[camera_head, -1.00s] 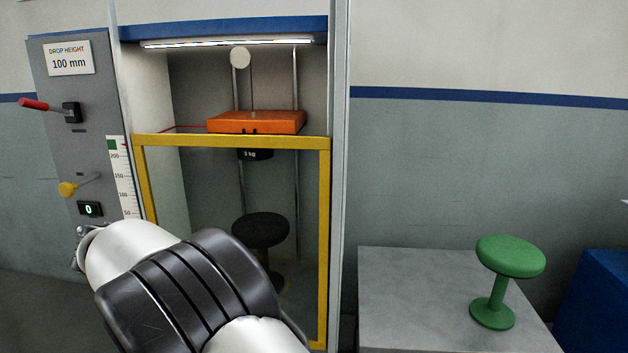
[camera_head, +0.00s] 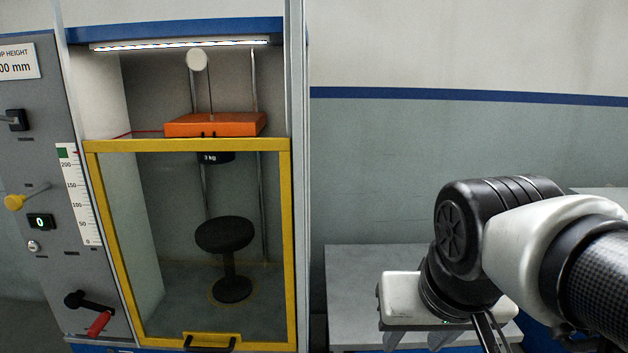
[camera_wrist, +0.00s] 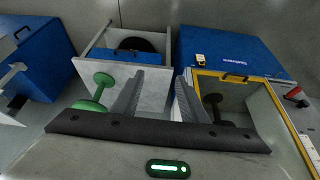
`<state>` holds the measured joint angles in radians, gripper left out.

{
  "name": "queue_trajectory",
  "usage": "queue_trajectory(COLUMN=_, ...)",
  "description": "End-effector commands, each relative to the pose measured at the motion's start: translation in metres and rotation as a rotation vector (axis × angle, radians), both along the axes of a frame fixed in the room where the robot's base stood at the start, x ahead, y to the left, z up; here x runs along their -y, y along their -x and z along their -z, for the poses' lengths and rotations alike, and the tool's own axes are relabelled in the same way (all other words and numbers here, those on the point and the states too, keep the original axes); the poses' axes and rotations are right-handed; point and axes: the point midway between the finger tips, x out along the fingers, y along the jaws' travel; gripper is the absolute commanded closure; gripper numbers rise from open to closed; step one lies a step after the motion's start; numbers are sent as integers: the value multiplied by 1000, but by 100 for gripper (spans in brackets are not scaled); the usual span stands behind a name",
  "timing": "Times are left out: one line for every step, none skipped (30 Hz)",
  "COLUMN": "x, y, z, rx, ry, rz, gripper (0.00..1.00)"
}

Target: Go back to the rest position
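My gripper (camera_wrist: 156,98) hangs at the lower right of the head view, in front of the grey table, pointing down. In the wrist view its two grey fingers stand apart with nothing between them, so it is open and empty. It is clear of the test machine. In the machine, a black stool (camera_head: 225,236) stands upright behind the yellow-framed guard (camera_head: 188,145), under an orange block (camera_head: 215,124) and a black 3 kg weight (camera_head: 213,157). A green stool (camera_wrist: 95,90) shows left of the fingers in the wrist view; my arm hides it in the head view.
The grey table (camera_head: 345,290) is right of the machine. The control panel (camera_head: 30,160) has a yellow knob (camera_head: 14,202) and a red-handled lever (camera_head: 99,323). Blue cabinets (camera_wrist: 40,60) and an open drawer-like box (camera_wrist: 105,52) with a dark round thing show in the wrist view.

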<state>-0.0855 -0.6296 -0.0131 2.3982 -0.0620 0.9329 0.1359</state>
Motion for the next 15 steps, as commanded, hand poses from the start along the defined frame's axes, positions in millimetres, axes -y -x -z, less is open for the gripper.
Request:
queue_trajectory(x=4, y=10, z=4, rx=19, ry=0, rz=-5, gripper=60)
queue_trajectory(x=6, y=15, z=6, rx=28, ry=1, rz=-12, gripper=60)
queue_trajectory(x=7, y=21, z=9, rx=42, ry=2, rz=-20, gripper=60)
queue_trajectory(x=9, y=25, z=12, rx=52, ry=5, rz=-27, gripper=60)
queue_trajectory(x=9, y=27, z=8, rx=57, ry=6, rz=-32, gripper=60)
queue_trajectory(x=8, y=25, z=-12, rx=53, ry=6, rz=-36, gripper=60)
queue_trajectory(x=8, y=25, z=-18, rx=51, ry=6, rz=-37, gripper=60)
queue_trajectory(x=8, y=25, z=-24, rx=50, ry=6, rz=-37, gripper=60)
queue_trajectory(x=8, y=25, z=-32, rx=50, ry=6, rz=-37, gripper=60)
queue_trajectory(x=8, y=25, z=-39, rx=49, ry=6, rz=-37, gripper=60)
queue_trajectory(x=8, y=25, z=-45, rx=49, ry=6, rz=-37, gripper=60)
queue_trajectory(x=8, y=25, z=-55, rx=49, ry=6, rz=-37, gripper=60)
queue_trajectory(x=8, y=25, z=-62, rx=49, ry=6, rz=-37, gripper=60)
queue_trajectory(x=8, y=24, z=-71, rx=49, ry=6, rz=-37, gripper=60)
queue_trajectory(x=8, y=24, z=-82, rx=49, ry=6, rz=-37, gripper=60)
